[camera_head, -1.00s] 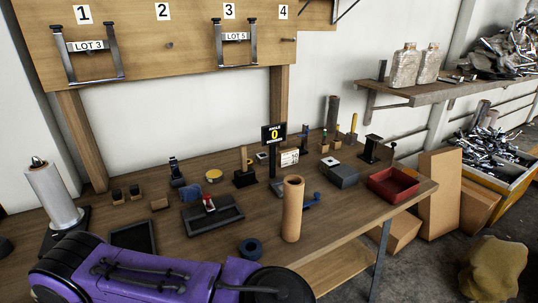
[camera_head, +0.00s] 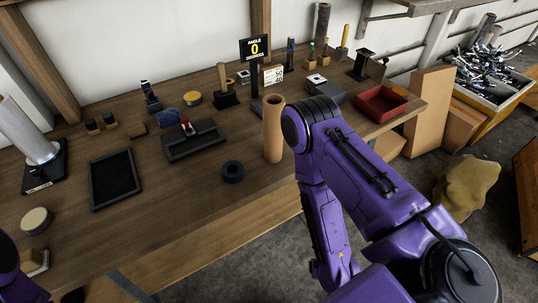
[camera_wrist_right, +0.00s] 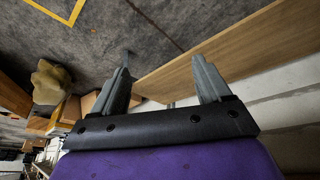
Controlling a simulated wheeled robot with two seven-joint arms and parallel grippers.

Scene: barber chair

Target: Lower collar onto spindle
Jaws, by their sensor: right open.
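The ring and the cylinder are well apart. My right gripper (camera_wrist_right: 164,78) is open and empty in the right wrist view, with the floor and a wooden board edge beyond it. It is not visible in the head view. Only a bit of my left arm shows at the bottom left; its gripper is out of view.
A tan tube (camera_head: 273,130) stands upright close beside my right arm. Black trays (camera_head: 113,178) and (camera_head: 194,140), a red bin (camera_head: 381,103) and several small tools stand on the bench (camera_head: 185,205). Cardboard boxes (camera_head: 428,105) and a sack (camera_head: 466,184) are on the floor at right.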

